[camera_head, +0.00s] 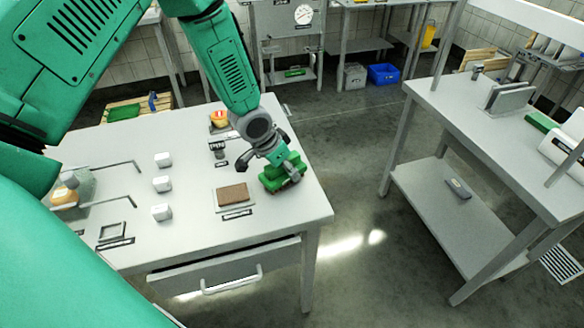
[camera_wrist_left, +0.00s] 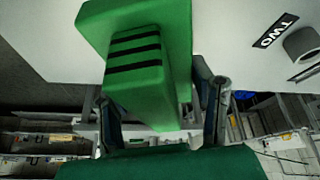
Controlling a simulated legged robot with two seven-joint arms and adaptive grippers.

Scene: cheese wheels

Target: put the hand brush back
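The green block-shaped thing that I take for the hand brush (camera_head: 283,172) is at the right side of the near table. In the left wrist view the green brush (camera_wrist_left: 150,70) has a broad body and a raised part with three black stripes. My left gripper (camera_head: 277,158) is right at it in the head view. In the wrist view the fingers of my left gripper (camera_wrist_left: 160,110) stand on either side of the raised part. Whether they press on it is unclear, as is whether it is lifted. My right gripper is not in view.
The near table (camera_head: 200,226) also holds a brown block (camera_head: 233,194) on a flat plate, several white blocks (camera_head: 162,184), metal holders and black labels, one reading TWO (camera_wrist_left: 273,30). A drawer (camera_head: 225,267) is below. The right table (camera_head: 455,110) stands across a clear floor gap.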

